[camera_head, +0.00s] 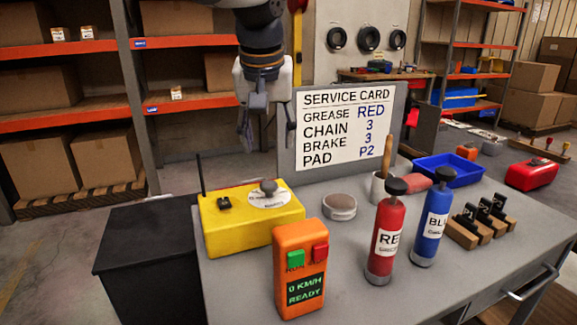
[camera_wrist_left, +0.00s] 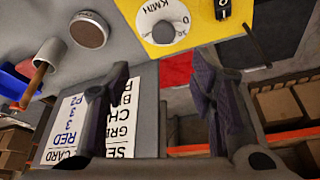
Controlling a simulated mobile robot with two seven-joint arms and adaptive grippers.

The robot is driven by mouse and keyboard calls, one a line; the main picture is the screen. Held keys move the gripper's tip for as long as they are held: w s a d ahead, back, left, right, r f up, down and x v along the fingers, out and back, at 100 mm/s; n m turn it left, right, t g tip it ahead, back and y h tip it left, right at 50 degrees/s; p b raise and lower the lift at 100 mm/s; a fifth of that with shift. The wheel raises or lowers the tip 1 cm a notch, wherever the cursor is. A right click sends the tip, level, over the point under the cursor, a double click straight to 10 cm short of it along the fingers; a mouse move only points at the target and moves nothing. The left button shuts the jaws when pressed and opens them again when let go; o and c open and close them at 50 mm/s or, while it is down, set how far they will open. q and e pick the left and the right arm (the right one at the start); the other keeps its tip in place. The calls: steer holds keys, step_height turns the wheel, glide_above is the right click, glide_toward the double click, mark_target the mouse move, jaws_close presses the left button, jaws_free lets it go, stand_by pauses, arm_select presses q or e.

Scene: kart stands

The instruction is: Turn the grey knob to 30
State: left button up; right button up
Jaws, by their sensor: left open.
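The grey knob (camera_head: 268,187) sits on a white round dial (camera_head: 270,198) on top of a yellow box (camera_head: 236,224) with an antenna. In the left wrist view the knob (camera_wrist_left: 163,32) is near the top, and its dial shows "KM/H" and "0". I cannot tell which mark the knob points at. My left gripper (camera_head: 247,132) hangs fingers down in front of the service card, above and behind the yellow box. Its two fingers are apart with nothing between them, as the left wrist view (camera_wrist_left: 160,66) also shows. It is clear of the knob. My right gripper is not seen.
The service card board (camera_head: 286,132) stands upright close behind. An orange handset (camera_head: 300,270) reading "0 KM/H READY" stands in front of the box. A round tin (camera_head: 339,206), red bottle (camera_head: 385,242) and blue bottle (camera_head: 431,226) stand to the right.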

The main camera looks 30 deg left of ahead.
mark_target(269, 184)
arm_select(q)
steer(key=x, duration=0.7)
steer(key=s+x, duration=0.1)
steer(key=x, duration=0.3)
steer(key=shift+f, duration=0.2)
steer(key=c, duration=1.1)
